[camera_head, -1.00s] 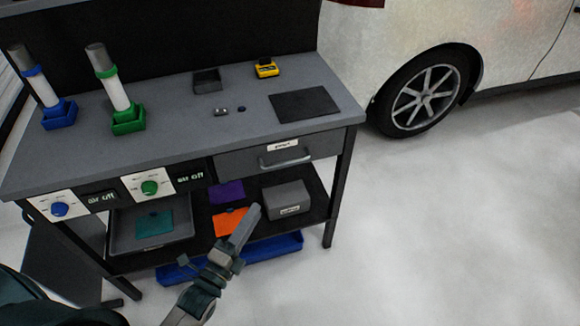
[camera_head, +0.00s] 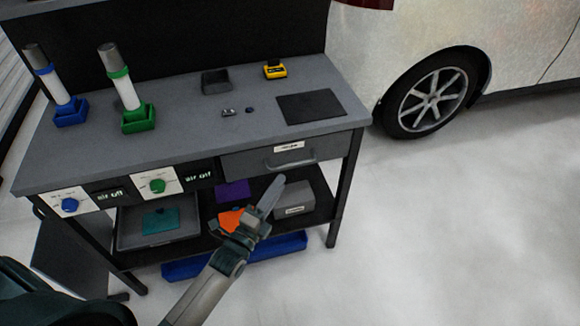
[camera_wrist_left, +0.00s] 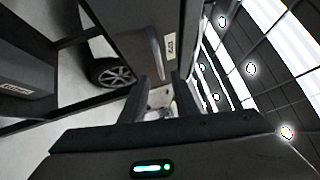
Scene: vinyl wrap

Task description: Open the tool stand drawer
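The tool stand (camera_head: 190,130) is a grey-topped workbench. Its grey drawer (camera_head: 240,162) is under the right part of the top and looks shut, with a white label and a bar handle (camera_head: 289,163). In the wrist view, the drawer front (camera_wrist_left: 128,38) and handle (camera_wrist_left: 155,58) are ahead of the fingers. My left gripper (camera_head: 272,192) is in front of the stand, its tip just below the handle in the head view and apart from it. In the wrist view, its two fingers (camera_wrist_left: 158,96) stand apart with nothing held between them. My right gripper is not in view.
A lower shelf holds a grey box (camera_head: 293,198), a tray (camera_head: 128,240) and coloured pieces. A blue bin (camera_head: 285,243) is beneath. Blue (camera_head: 70,112) and green (camera_head: 138,118) holders stand on top. A car (camera_head: 400,40) is behind right. The floor to the right is clear.

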